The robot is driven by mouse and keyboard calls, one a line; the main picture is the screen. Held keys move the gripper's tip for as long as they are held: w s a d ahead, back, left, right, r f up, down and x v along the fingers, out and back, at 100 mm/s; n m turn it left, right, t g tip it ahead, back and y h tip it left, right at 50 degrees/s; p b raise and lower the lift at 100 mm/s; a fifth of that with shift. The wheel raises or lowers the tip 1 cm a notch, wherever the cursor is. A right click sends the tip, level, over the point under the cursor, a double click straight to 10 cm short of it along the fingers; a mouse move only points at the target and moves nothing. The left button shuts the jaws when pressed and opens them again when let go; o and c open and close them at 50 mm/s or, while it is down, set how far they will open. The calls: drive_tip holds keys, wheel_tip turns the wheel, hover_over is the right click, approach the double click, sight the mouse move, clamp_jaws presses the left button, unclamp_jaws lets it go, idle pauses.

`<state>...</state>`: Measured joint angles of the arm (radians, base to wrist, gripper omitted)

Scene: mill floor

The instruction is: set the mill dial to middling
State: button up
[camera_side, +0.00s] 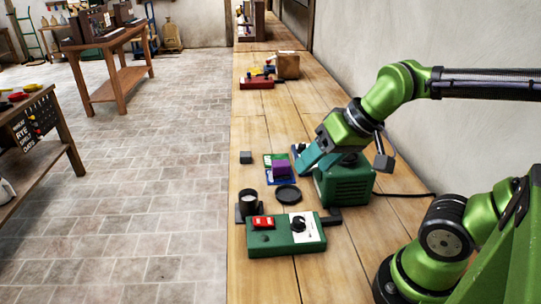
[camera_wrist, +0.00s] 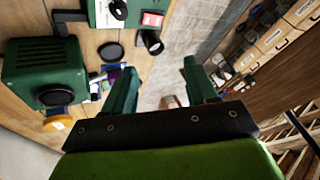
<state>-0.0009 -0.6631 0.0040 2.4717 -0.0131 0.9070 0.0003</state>
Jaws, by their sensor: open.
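The mill dial is a black knob (camera_side: 299,224) on a white plate, on the right part of a green control box (camera_side: 285,240). A red switch (camera_side: 263,222) sits on the box's left part. The dial plate's labels are too small to read. My gripper (camera_side: 305,166) is open and empty, with teal fingers, behind the box beside the green mill housing (camera_side: 345,183). In the wrist view its fingers (camera_wrist: 159,68) are apart, clear of the knob.
The mill housing is close to my gripper. A wall runs along the right.

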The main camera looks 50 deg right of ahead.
sight(298, 219)
drive_tip(key=w+f+m+g, duration=0.1)
drive_tip(key=f+g, duration=0.1)
drive_tip(key=f, duration=0.4)
drive_tip(key=w+d+f+g+h, duration=0.1)
drive_tip(key=w+f+g, duration=0.1)
drive_tip(key=f, duration=0.4)
drive_tip(key=w+f+m+g+h, duration=0.1)
drive_tip(key=f+g, duration=0.1)
drive_tip(key=f, duration=0.4)
drive_tip(key=shift+w+d+f+m+g, duration=0.15)
drive_tip(key=shift+d+f+m+g, duration=0.05)
drive_tip(key=shift+d+m+g, duration=0.15)
drive_tip(key=c, duration=1.1)
drive_tip(key=shift+o, duration=0.2)
